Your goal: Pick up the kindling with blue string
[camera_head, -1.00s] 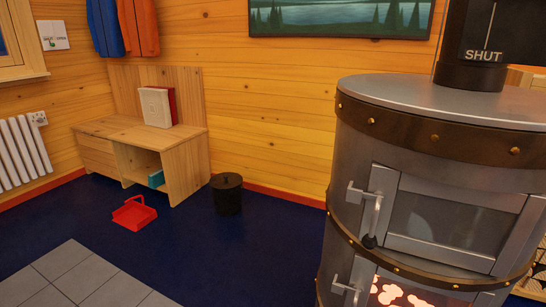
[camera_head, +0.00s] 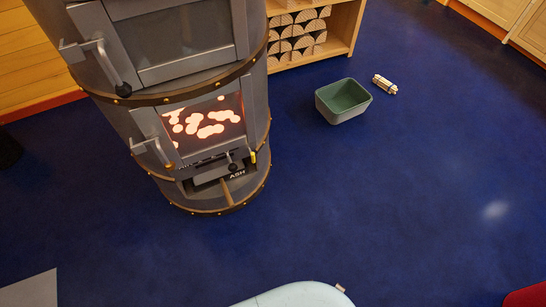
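A small pale bundle of sticks (camera_head: 385,85) lies on the blue floor, to the right of a green-grey bin. It looks like kindling tied with string, but it is too small to tell the string's colour for sure. Neither of my grippers shows in the head view.
The metal stove (camera_head: 185,100) with glowing embers stands at the left. The open bin (camera_head: 343,113) stands on the floor between stove and bundle. A wooden rack (camera_head: 340,45) of split logs is behind. A pale rounded object (camera_head: 300,296) and a red one (camera_head: 528,295) are at the bottom edge. The middle floor is clear.

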